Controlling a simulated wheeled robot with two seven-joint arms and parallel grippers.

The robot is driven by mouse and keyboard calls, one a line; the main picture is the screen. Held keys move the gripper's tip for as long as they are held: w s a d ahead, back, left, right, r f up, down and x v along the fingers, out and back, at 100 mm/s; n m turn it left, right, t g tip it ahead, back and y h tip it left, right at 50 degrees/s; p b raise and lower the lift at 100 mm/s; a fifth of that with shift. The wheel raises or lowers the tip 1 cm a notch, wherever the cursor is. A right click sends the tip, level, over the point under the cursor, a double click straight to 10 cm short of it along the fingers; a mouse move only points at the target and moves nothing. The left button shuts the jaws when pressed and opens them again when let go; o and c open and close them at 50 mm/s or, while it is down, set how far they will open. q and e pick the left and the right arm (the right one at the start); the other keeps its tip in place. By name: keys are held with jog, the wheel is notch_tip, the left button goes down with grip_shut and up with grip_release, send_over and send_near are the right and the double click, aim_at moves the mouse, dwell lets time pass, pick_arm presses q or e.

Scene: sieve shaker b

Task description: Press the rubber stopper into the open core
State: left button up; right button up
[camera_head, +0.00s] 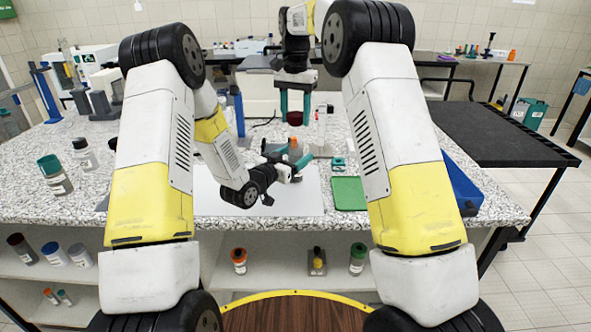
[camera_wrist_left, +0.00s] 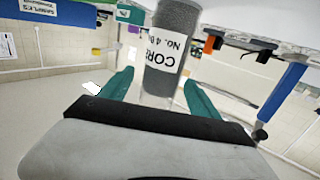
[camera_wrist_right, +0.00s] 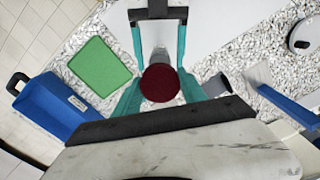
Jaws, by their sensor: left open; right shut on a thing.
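A dark red rubber stopper (camera_head: 295,118) is held high over the table by my right gripper (camera_head: 296,102), which is shut on it. The stopper also shows between the teal fingers in the right wrist view (camera_wrist_right: 160,84). A grey cylindrical core (camera_wrist_left: 173,45) with a white label shows in the left wrist view. My left gripper (camera_head: 294,160) is open, low over the table, with one finger on each side of the core. The stopper is above the left gripper's area and apart from the core. The core's opening is hidden from me.
A green mat (camera_head: 348,193) and a blue bin (camera_head: 460,183) lie right of the left gripper. A white sheet (camera_head: 220,203) lies under it. A blue upright (camera_head: 239,112) and several bottles (camera_head: 55,176) stand left. A grey cylinder (camera_wrist_right: 217,85) is beside the stopper in the right wrist view.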

pick_arm(q)
jog(key=shift+w+d, duration=0.15)
jog(key=shift+w, duration=0.15)
jog(key=shift+c, duration=0.4)
grip_shut()
pick_arm(e)
jog(key=shift+f, duration=2.5)
jog(key=shift+f, duration=0.9)
jog(key=shift+f, duration=0.6)
jog(key=o, duration=1.4)
